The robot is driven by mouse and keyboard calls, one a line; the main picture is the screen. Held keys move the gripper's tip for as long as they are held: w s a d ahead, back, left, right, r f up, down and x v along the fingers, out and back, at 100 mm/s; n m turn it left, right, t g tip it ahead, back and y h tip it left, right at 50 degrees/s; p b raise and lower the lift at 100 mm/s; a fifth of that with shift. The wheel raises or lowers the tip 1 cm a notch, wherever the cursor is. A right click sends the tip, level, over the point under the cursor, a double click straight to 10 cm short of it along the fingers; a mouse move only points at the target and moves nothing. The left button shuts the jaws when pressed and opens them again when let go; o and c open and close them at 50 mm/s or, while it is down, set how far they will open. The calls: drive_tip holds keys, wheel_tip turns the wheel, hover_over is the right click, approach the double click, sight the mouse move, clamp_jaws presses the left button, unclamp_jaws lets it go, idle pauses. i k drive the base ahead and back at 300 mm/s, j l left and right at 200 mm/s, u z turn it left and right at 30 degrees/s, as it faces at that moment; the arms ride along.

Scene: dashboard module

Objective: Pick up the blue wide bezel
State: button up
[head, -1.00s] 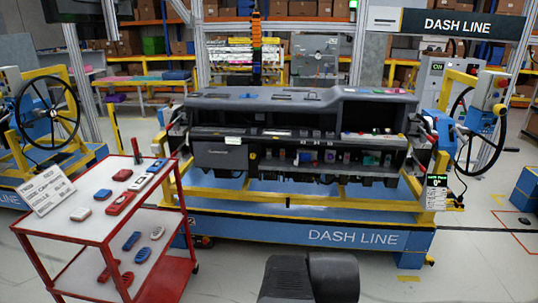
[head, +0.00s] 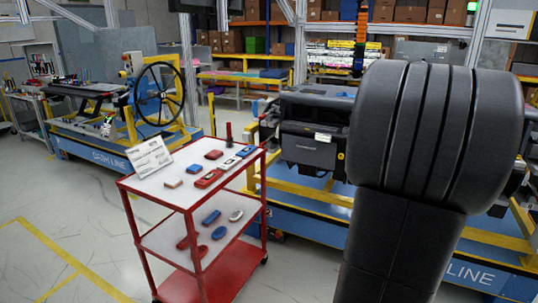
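Several blue pieces lie on the red cart (head: 262,172) in the head view. On its top shelf are a small blocky blue piece (head: 194,168) and a longer blue piece (head: 246,151) at the right edge. On its lower shelf are a blue rectangular piece (head: 211,217) and a blue rounded piece (head: 219,233). They are too small to tell which is the wide bezel. My gripper is not in view; only my dark arm shows, large at the right.
Red and pale pieces, such as a red one (head: 209,178), lie among the blue ones. A white sign (head: 149,157) stands at the cart's left. The dashboard (head: 310,150) on its blue and yellow stand is right of the cart. Floor left of the cart is clear.

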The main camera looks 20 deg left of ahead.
sight(247, 150)
drive_tip(key=i+j+u, duration=0.1)
drive_tip(key=u, duration=0.3)
drive_tip(key=i+u, duration=0.25)
drive_tip(key=u, duration=0.15)
drive_tip(key=i+u, duration=0.15)
drive_tip(key=u, duration=0.3)
drive_tip(key=i+l+u, duration=0.15)
drive_tip(key=u, duration=0.25)
drive_tip(key=i+l+u, duration=0.1)
drive_tip(key=i+l, duration=0.3)
drive_tip(key=i+l+u, duration=0.15)
drive_tip(key=i+l, duration=0.3)
drive_tip(key=i+l+u, duration=0.1)
drive_tip(key=i+l, duration=0.3)
drive_tip(key=i+l+u, duration=0.15)
drive_tip(key=i+l, duration=0.2)
drive_tip(key=l, duration=0.3)
